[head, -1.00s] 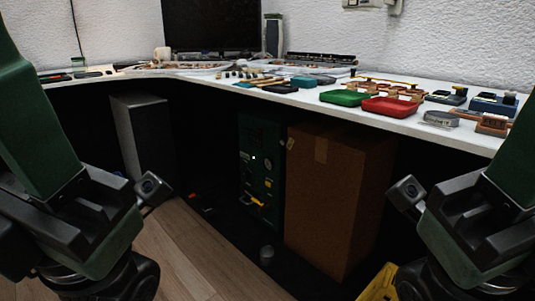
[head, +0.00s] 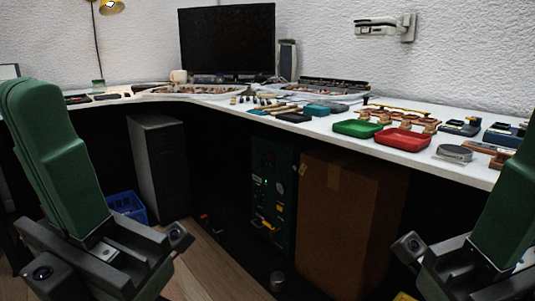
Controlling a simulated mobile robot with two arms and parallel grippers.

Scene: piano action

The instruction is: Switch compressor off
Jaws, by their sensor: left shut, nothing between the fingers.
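The compressor looks to be the dark green unit (head: 272,185) under the desk, left of a brown cardboard box. Its front panel carries small round dials, and a yellow lever or handle (head: 268,224) sits low on it. The switch's setting is too small to tell. My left gripper (head: 100,262) is at the lower left, shut and empty, well away from the compressor. My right gripper (head: 465,275) is at the lower right, partly cut off by the frame; its fingers cannot be made out.
The brown box (head: 345,215) stands right beside the compressor. A grey cabinet (head: 158,165) and blue crate (head: 127,207) are to the left. A small metal cylinder (head: 277,281) stands on the floor in front. The white desk (head: 225,103) overhangs, with red (head: 402,140) and green (head: 357,128) trays on it.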

